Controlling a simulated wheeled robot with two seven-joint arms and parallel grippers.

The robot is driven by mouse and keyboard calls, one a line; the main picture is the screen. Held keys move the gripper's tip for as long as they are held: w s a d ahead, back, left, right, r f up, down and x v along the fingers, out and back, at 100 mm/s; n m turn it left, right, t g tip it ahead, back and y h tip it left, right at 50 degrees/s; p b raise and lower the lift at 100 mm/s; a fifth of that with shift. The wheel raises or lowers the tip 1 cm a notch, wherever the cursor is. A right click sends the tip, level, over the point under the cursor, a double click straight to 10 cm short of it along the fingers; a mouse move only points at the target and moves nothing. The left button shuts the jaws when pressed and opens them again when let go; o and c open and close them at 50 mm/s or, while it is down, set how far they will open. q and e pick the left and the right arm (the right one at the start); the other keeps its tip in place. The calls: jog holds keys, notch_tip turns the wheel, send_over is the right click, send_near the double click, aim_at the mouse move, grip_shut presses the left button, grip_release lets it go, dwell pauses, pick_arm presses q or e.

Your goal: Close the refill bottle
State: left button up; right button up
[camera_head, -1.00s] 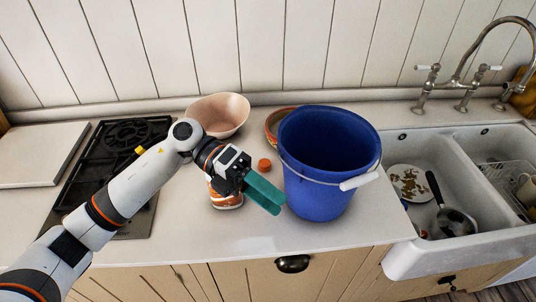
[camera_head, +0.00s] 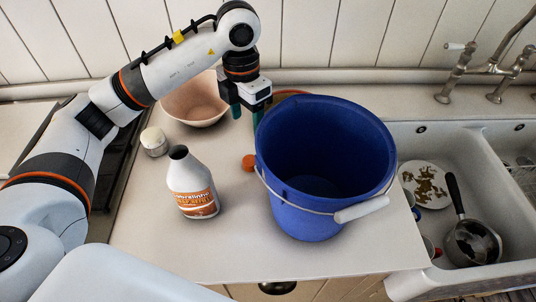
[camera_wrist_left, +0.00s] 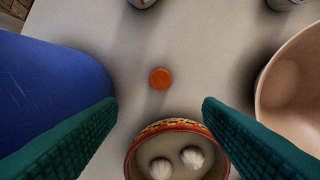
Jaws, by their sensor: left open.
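The refill bottle (camera_head: 190,180) stands upright on the counter, white with an orange label; its dark neck carries no cap. A small orange cap (camera_head: 249,162) lies on the counter between the bottle and the blue bucket; it also shows in the left wrist view (camera_wrist_left: 161,78). My left gripper (camera_head: 247,114) points down above the counter behind the cap, its teal fingers apart and empty. In the left wrist view the cap lies beyond the gap between the fingers. My right gripper is not in view.
A blue bucket (camera_head: 312,216) stands close to the cap's right. A pink bowl (camera_head: 195,102) is behind the bottle, and a patterned bowl (camera_wrist_left: 137,146) holds two whitish round things. A small jar (camera_head: 154,142) is left. The sink (camera_head: 400,283) is right. The front counter is clear.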

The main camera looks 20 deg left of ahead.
pick_arm(q)
jog(key=f, duration=0.1)
jog(key=p, duration=0.1)
send_over(251, 159)
jog(key=shift+w+d+f, duration=0.1)
jog(key=shift+d+f, duration=0.05)
jog(key=shift+f, duration=3.3)
jog(key=shift+f+p, duration=0.15)
jog(key=shift+p, duration=0.2)
jog(key=f+p, duration=0.1)
jog(key=f, duration=0.3)
jog(key=shift+a+f+p, duration=0.2)
jog(key=shift+f+p, duration=0.05)
jog(key=shift+p, duration=0.1)
jog(key=shift+f, duration=0.2)
jog(key=shift+c, duration=0.2)
